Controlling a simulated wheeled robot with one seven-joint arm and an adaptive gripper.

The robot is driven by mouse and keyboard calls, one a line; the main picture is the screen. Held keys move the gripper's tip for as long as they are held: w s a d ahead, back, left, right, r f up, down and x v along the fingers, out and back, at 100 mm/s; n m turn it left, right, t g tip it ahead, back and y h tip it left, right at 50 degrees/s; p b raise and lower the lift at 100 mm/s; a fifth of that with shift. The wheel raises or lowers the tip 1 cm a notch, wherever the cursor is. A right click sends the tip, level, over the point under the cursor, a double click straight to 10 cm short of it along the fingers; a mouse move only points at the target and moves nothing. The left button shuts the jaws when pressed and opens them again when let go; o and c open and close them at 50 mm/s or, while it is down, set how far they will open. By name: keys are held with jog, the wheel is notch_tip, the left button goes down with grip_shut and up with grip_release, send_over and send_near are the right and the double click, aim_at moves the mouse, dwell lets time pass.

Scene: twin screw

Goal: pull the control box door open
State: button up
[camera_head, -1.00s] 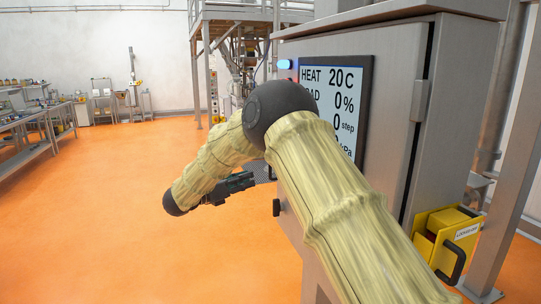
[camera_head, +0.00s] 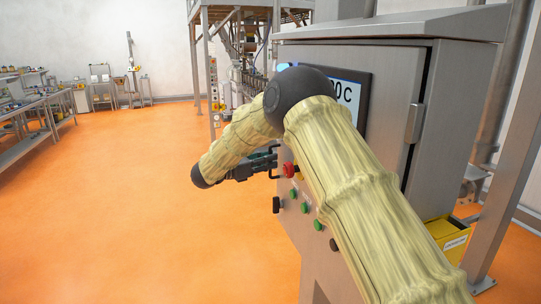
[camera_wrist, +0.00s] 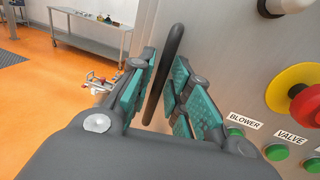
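The grey metal control box (camera_head: 398,75) stands right of centre in the head view, its front door looking shut with a narrow dark seam at the right edge. My gripper (camera_head: 262,161) is at the door's left part, partly behind my arm. In the wrist view a thin black curved handle (camera_wrist: 174,50) runs between the teal-padded fingers of my gripper (camera_wrist: 163,72). The fingers stand apart, one on each side of the handle, with a gap showing on its left. Whether either pad touches it is unclear.
A red emergency knob (camera_wrist: 305,105) on a yellow base and several green buttons (camera_wrist: 276,152) sit right of my gripper. My arm hides much of the screen (camera_head: 357,97). A yellow box (camera_head: 450,238) hangs on the right side. The orange floor (camera_head: 120,200) is clear on the left.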

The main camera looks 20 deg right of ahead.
jog(key=shift+w+d, duration=0.1)
jog(key=shift+d, duration=0.45)
grip_shut()
